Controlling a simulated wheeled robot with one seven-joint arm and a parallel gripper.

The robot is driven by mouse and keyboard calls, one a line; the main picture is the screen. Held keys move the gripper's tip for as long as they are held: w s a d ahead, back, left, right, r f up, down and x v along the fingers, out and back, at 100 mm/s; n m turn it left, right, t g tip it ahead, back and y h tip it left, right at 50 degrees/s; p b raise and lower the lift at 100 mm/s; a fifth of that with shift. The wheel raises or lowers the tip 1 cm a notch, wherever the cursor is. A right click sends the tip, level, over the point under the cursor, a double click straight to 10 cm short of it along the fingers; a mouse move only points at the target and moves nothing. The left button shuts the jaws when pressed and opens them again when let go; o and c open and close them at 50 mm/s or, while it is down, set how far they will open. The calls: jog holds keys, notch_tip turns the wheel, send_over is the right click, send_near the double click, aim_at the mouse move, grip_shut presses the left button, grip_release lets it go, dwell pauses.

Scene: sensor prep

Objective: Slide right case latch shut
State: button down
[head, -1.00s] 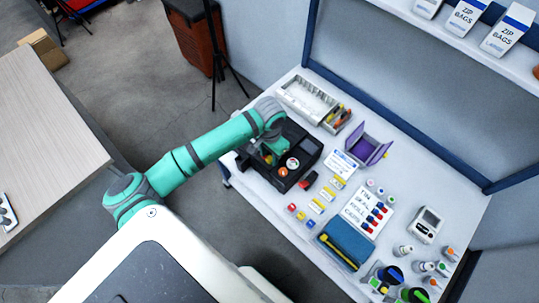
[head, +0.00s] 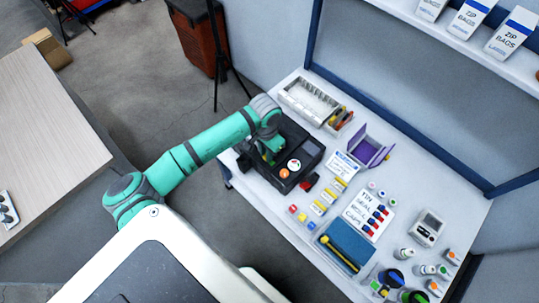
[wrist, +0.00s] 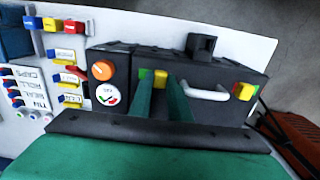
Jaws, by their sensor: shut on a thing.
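The black case (head: 305,150) lies on the white bench, and it also shows in the wrist view (wrist: 228,72). Its front edge carries two yellow latches and a pale handle (wrist: 208,92) between them. My gripper (wrist: 161,85) is shut on the yellow latch (wrist: 160,78) nearer the orange knob, with a green finger on each side of it. The far latch (wrist: 244,91) stands apart from the fingers. In the head view my gripper (head: 268,158) is at the case's front edge, and my wrist hides part of the lid. The fingers hide the lower part of the gripped latch.
An orange knob (wrist: 103,70) and a white round dial (wrist: 107,94) sit close beside my fingers. A black block (wrist: 201,45) rises from the case. Small coloured parts, a label card (head: 343,164) and a blue tray (head: 346,246) fill the bench to the right.

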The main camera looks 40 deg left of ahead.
jog(key=c, duration=1.6)
grip_release()
jog(key=shift+a, duration=0.25)
jog(key=shift+c, duration=0.2)
